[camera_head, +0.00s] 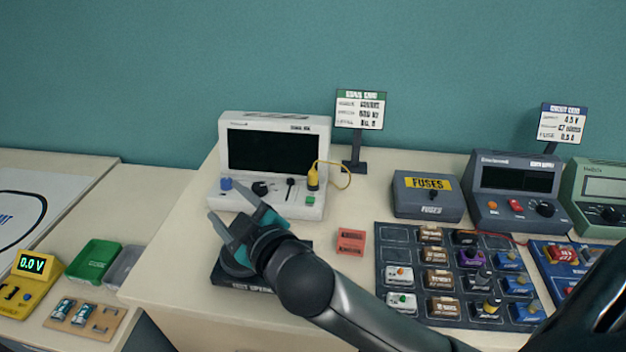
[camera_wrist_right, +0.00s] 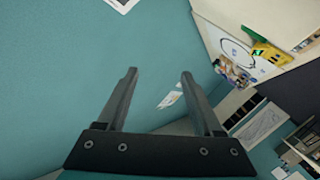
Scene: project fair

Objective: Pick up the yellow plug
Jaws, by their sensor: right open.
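The yellow plug (camera_head: 313,180) stands upright at the right of the front panel of a white instrument (camera_head: 229,142) with a dark screen. A thin yellow cable loops from its top to the right. My right gripper (camera_head: 226,201) is open and empty in front of the instrument's left side, left of the plug and apart from it. In the right wrist view its two fingers (camera_wrist_right: 158,73) are spread with nothing between them, and the plug does not show there. My left gripper is not in view.
A black box (camera_head: 245,283) lies under my right gripper, partly hidden. A small red block (camera_head: 351,241), a fuse box (camera_head: 427,208) and a dark tray of parts (camera_head: 390,240) lie to the right. A sign (camera_head: 360,110) stands behind the cable. A yellow meter (camera_head: 35,284) is at far left.

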